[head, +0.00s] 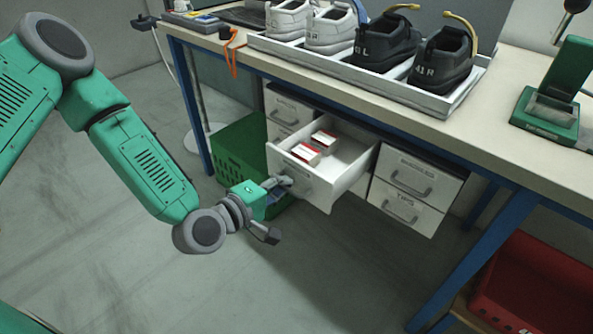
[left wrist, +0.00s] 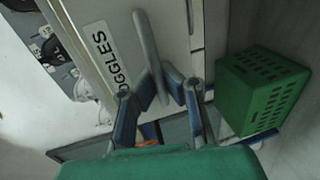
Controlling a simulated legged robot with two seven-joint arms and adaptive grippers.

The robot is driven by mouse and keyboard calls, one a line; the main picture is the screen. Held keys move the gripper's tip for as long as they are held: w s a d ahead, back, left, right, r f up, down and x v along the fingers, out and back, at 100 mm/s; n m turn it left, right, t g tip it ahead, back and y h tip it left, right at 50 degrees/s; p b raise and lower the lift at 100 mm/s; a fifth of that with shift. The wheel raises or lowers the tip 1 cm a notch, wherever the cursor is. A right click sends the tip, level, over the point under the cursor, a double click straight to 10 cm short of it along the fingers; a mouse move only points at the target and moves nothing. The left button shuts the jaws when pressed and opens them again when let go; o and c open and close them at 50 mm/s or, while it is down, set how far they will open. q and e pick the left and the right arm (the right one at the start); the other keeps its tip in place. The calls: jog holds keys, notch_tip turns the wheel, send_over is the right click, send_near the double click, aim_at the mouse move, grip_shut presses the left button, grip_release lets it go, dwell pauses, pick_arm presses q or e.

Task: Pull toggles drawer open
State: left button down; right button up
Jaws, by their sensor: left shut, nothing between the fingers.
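The toggles drawer (head: 355,170) stands pulled out below the bench, with small white and red boxes (head: 306,153) inside. Its white front (left wrist: 88,32) carries a label (left wrist: 108,62) that reads "OGGLES" in the left wrist view, its first letter hidden. The grey bar handle (left wrist: 147,45) runs down between my blue left fingers. My left gripper (head: 281,184) is at the drawer front by the handle; it also shows in the left wrist view (left wrist: 164,82). It is shut with nothing held; whether it touches the handle is unclear. My right gripper is out of view.
A green perforated crate (head: 235,155) stands left of the drawer, also in the left wrist view (left wrist: 262,92). Other drawers (head: 405,195) sit to the right, closed. Shoes stand in a white tray (head: 375,80) on the bench. Blue legs (head: 455,265) and a red bin (head: 535,285) are at right.

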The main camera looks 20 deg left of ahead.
pick_arm(q)
jog(key=shift+s+a+f, duration=0.15)
jog(key=shift+s+a, duration=0.05)
jog(key=shift+s, duration=0.7)
jog(key=c, duration=1.6)
grip_release()
jog(key=shift+w+d, duration=0.1)
jog(key=shift+c, duration=0.2)
jog(key=v, duration=0.7)
